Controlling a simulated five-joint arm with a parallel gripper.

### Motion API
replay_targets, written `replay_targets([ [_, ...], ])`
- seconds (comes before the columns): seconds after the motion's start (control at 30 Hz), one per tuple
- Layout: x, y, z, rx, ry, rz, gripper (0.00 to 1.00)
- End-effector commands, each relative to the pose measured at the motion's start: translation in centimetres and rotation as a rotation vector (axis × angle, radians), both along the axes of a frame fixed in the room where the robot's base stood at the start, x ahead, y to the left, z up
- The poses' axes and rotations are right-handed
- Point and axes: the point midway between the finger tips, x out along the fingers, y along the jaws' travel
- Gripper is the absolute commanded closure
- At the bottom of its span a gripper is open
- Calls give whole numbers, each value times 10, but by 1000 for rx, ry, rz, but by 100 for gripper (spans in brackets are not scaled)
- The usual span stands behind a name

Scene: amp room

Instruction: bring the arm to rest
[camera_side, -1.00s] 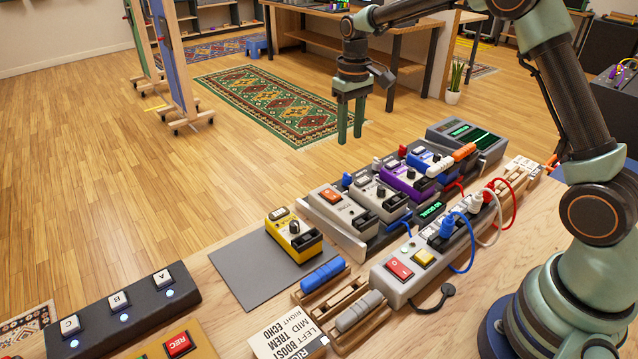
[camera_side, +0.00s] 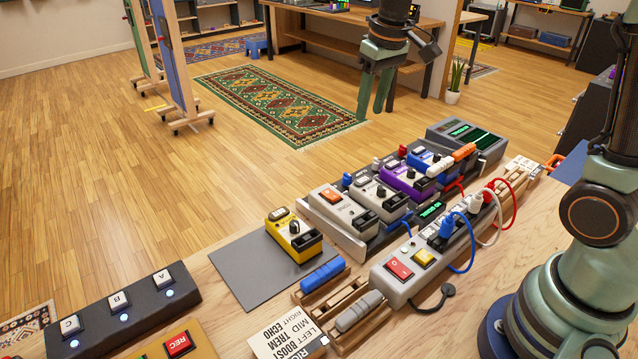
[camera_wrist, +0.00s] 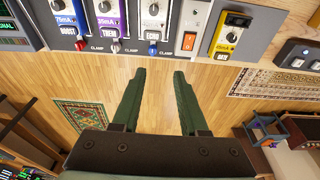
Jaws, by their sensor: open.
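My gripper (camera_side: 377,95) is open and empty in the side view. It hangs in the air past the far edge of the bench, above and behind the row of pedals, with its fingers pointing down in front of the patterned rug. In the wrist view my gripper (camera_wrist: 161,75) shows two green fingers spread apart with only floor between them. It touches nothing. My upper arm links run out of the top of the side view, so part of the arm is hidden.
A pedalboard (camera_side: 345,235) carries several pedals. A yellow pedal (camera_side: 294,236) stands on a grey mat (camera_side: 240,272). A power strip (camera_side: 400,272) with coloured cables lies nearer my base. A black footswitch bar (camera_side: 120,312) is at the lower left.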

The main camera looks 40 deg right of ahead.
Motion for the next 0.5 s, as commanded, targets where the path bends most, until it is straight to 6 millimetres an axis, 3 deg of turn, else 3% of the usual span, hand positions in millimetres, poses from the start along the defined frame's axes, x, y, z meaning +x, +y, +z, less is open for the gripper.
replay_targets([
  [0.2, -52, 10, 23, -1, -110, 4, 57],
  [0.5, -115, 21, 21, 3, -246, 10, 57],
])
